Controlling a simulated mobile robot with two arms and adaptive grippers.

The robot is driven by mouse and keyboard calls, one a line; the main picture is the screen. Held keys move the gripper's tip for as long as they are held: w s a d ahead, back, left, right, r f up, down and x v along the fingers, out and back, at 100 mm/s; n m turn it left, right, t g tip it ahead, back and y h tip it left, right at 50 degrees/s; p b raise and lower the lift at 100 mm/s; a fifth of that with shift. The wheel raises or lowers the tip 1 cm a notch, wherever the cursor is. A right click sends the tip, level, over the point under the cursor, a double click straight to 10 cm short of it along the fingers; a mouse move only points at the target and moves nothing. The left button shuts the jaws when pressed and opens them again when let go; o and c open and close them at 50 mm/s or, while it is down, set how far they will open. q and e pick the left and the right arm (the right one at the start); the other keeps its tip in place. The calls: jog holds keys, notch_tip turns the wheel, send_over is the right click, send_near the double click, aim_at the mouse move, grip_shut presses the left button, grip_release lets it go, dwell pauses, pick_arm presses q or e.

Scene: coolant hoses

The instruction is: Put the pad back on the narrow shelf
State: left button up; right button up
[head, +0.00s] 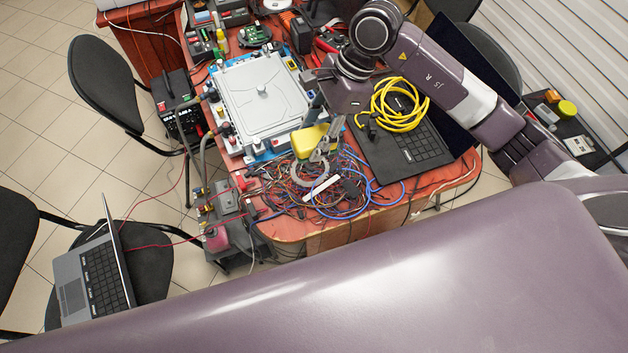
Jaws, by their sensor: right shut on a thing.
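My right gripper (322,150) is shut on a yellow pad (308,144), held over the front part of the red table, above a tangle of wires. The fingers cover part of the pad. I cannot tell the exact height of the pad above the wires. A narrow dark shelf (592,146) is at the right edge, beside the blinds, with a few small things on it; I cannot tell for sure that it is the shelf named. My left gripper is not in view.
The red table (290,228) is crowded: a grey metal housing (262,98), tangled wires (330,195), a black laptop (425,150) with a coiled yellow cable (400,105) on it. A yellow-green round thing (567,109) stands on the dark shelf. Chairs (105,80) stand left.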

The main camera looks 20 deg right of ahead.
notch_tip(320, 180, down, 15)
jog(key=p, duration=0.3)
jog(key=shift+f+p, duration=0.1)
jog(key=shift+p, duration=0.2)
notch_tip(320, 180, down, 4)
jog(key=shift+f+p, duration=0.1)
jog(key=shift+p, duration=0.25)
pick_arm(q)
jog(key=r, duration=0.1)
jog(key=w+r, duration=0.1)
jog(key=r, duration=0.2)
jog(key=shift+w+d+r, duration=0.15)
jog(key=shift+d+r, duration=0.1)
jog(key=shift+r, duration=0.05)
pick_arm(e)
jog(key=shift+f, duration=0.15)
jog(key=shift+f, duration=0.15)
jog(key=o, duration=1.1)
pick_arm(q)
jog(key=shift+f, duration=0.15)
